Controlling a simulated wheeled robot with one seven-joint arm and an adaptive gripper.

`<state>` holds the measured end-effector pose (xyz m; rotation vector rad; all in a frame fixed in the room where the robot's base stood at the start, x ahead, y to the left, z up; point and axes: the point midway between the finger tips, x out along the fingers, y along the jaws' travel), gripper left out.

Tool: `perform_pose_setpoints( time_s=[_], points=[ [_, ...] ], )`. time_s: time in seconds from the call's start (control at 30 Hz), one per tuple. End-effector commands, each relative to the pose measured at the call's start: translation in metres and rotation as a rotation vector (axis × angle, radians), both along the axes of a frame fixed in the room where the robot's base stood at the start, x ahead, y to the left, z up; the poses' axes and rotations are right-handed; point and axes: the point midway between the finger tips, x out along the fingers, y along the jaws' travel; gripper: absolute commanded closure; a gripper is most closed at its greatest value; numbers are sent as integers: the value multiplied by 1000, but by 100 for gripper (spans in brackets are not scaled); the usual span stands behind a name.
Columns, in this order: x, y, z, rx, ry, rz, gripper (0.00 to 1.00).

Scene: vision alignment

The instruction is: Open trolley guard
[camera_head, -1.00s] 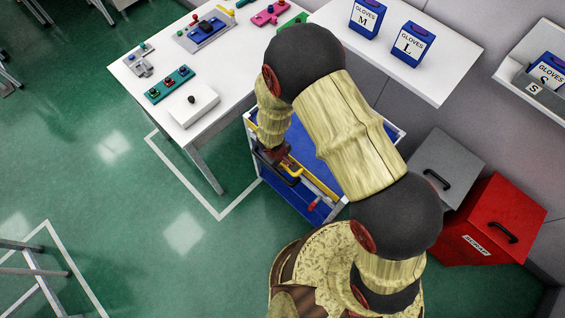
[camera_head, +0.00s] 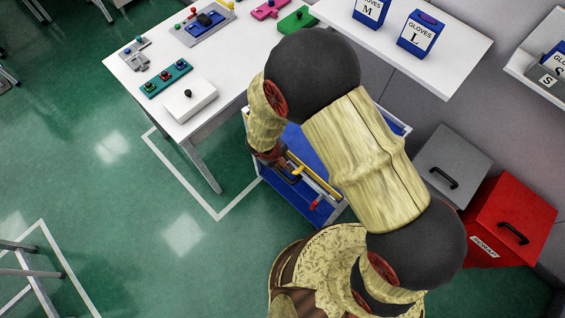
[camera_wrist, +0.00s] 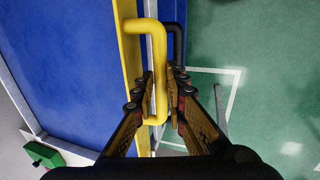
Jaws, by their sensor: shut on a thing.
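The trolley (camera_head: 299,205) is a blue-decked cart with pale edges, partly hidden by my arm in the head view. Its yellow guard bar (camera_head: 312,174) runs along the near side. In the wrist view the guard (camera_wrist: 129,62) is upright in the picture beside the blue deck (camera_wrist: 65,75). A yellow bent handle (camera_wrist: 158,48) stands out from it. My gripper (camera_wrist: 161,93) is shut on this handle, one finger on each side. In the head view my gripper (camera_head: 283,168) is small and partly hidden. A black handle (camera_wrist: 176,42) shows just right of the yellow one.
A white table (camera_head: 217,110) with several coloured parts stands left of the trolley. A white shelf (camera_head: 455,65) with glove boxes is above right. Grey (camera_head: 455,150) and red (camera_head: 525,205) boxes stand at right. Green floor (camera_head: 120,215) is open at left.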

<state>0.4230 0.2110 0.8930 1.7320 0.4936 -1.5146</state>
Motion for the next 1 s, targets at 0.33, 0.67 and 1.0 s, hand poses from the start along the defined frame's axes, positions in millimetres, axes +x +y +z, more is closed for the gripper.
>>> perform_pose_setpoints(
  time_s=[0.33,0.67,1.0],
  points=[
    [-7,7,-14,-81,-95,5,100],
    [-12,12,-19,-165,-189,3,100],
    [-18,16,-29,-268,-300,4,100]
  ],
)
